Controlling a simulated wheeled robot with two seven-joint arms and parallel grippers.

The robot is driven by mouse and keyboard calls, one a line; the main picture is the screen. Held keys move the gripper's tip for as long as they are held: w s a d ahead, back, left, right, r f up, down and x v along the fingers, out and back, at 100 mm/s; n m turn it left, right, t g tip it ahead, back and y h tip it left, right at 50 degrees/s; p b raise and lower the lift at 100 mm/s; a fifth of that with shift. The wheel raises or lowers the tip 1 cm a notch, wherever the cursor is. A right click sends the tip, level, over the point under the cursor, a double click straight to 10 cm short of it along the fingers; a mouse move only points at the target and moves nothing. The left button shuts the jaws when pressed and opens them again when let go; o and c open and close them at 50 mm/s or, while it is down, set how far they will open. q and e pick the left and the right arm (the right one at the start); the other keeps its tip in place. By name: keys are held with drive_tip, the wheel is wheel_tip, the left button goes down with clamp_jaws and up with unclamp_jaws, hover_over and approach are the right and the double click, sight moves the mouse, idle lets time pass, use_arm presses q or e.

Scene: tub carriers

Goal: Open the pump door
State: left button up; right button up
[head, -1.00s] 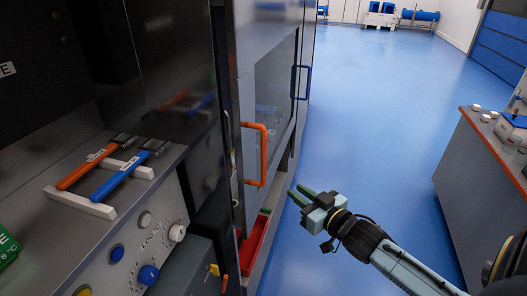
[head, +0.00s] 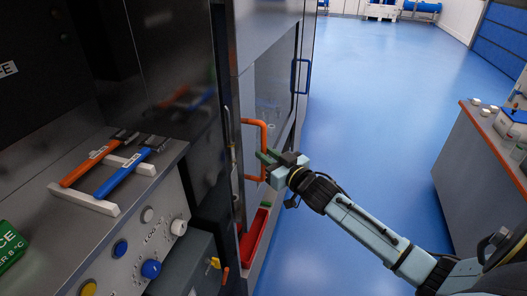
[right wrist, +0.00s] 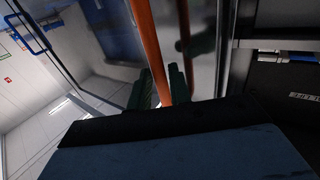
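A glazed metal cabinet stands left of the aisle, with an upright orange bar handle (head: 264,150) on its near part and a blue bar handle (head: 300,77) farther along. I cannot read which is the pump door; the front with the orange handle looks closed. My right gripper (head: 267,156) is at the orange handle, its green fingers spread with a gap between them. In the right wrist view the orange handle (right wrist: 152,45) runs across by the fingertips (right wrist: 163,85); firm contact is not clear. My left gripper is not in view.
A red tray (head: 253,240) sits low beneath the orange handle. On the left, a panel with knobs carries an orange-handled tool (head: 90,165) and a blue-handled tool (head: 124,178). A counter (head: 475,170) stands right; the blue floor between is clear.

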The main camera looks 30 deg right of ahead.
drive_tip(key=shift+w+a, duration=0.15)
drive_tip(key=shift+w, duration=0.75)
clamp_jaws()
